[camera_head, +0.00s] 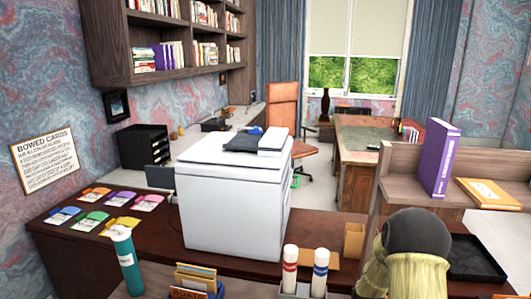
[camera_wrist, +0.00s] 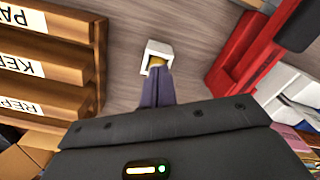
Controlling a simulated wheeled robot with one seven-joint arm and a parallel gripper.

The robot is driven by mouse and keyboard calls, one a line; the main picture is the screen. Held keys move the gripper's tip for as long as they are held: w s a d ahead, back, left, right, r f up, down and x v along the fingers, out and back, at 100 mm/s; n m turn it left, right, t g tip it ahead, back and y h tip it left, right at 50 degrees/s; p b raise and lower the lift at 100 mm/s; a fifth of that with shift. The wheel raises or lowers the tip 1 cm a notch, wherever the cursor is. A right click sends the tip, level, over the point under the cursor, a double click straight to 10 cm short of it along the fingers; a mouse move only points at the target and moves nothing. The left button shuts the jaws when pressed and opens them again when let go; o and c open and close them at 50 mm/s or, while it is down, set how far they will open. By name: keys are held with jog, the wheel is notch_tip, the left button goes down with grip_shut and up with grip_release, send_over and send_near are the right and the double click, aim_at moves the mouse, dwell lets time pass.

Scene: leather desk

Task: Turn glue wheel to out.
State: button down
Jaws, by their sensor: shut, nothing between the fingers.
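I see no part that I can clearly tell to be a glue wheel. Two white tubes, one with a red band (camera_head: 290,268) and one with a blue band (camera_head: 320,270), stand upright in a grey holder at the front of the desk in the head view; I cannot read their labels. In the wrist view, my gripper (camera_wrist: 159,72) is shut and empty, its fingertips at a small white square piece (camera_wrist: 157,47) with a tan part in it. The fingers hide part of it, and contact is unclear. The head view does not show my fingertips.
A teal tube (camera_head: 127,262) stands at the front left of the desk. A white machine (camera_head: 232,205) stands mid-desk, with several coloured packets (camera_head: 90,224) to its left. In the wrist view, labelled wooden slots (camera_wrist: 45,60) lie left and a red object (camera_wrist: 250,55) right.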

jog(key=shift+w, duration=0.35)
jog(key=shift+s+a, duration=0.1)
dwell(0.4)
jog(key=shift+d+p, duration=0.35)
jog(key=shift+w+d+p, duration=0.3)
jog(key=shift+d, duration=0.15)
dwell(0.5)
jog(key=shift+s+d, duration=0.1)
jog(key=shift+s+d, duration=0.15)
jog(key=shift+s, duration=0.05)
dwell(0.3)
notch_tip(320, 180, up, 6)
jog(key=p, duration=0.4)
jog(key=shift+p, duration=0.35)
